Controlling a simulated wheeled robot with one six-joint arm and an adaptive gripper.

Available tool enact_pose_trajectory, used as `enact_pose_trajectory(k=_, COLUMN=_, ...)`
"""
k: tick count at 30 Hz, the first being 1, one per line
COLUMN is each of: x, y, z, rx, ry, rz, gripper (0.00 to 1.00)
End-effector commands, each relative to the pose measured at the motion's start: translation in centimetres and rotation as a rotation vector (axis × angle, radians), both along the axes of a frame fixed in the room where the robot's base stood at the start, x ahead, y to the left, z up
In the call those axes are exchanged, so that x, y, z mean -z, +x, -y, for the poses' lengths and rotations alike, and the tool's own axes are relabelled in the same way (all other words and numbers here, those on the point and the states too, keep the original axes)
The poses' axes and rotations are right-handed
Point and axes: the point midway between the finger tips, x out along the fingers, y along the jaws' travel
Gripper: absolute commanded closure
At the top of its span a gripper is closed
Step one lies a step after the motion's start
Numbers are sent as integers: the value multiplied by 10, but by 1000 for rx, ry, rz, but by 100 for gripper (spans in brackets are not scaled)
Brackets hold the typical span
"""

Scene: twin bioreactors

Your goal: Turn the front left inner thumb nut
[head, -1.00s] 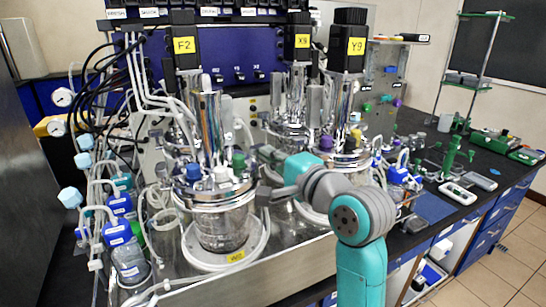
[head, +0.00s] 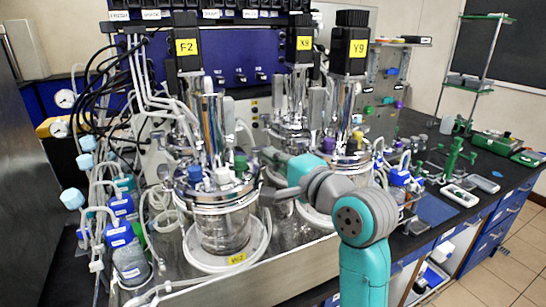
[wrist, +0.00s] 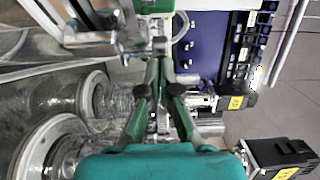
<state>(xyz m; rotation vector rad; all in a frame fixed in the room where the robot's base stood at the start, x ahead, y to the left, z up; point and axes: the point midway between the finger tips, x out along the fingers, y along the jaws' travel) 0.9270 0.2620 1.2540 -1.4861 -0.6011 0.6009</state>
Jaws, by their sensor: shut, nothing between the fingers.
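The front left bioreactor is a glass vessel (head: 222,232) with a steel head plate, blue, white and green caps on top and a yellow label low on its front. Its front left inner thumb nut is too small to pick out in either view. My gripper (wrist: 158,66) has green fingers that converge at their tips in the wrist view. They are shut and empty, by steel fittings (wrist: 130,36) and below a green cap (wrist: 156,5) in that picture. In the head view my arm reaches in from the right, beside the vessel's lid, and the fingertips cannot be made out.
Two more steel-topped reactors stand close behind and to the right, under black motors marked X9 (head: 303,42) and Y9 (head: 351,45). Tubes and blue-capped bottles (head: 118,232) crowd the left side. A steel tray (head: 284,262) lies under the vessels.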

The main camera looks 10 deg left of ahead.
Motion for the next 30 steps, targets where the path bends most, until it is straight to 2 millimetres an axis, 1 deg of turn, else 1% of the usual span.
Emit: enact_pose_trajectory(k=30, x=0, y=7, z=3, rx=1, ry=0, rz=0, gripper=100)
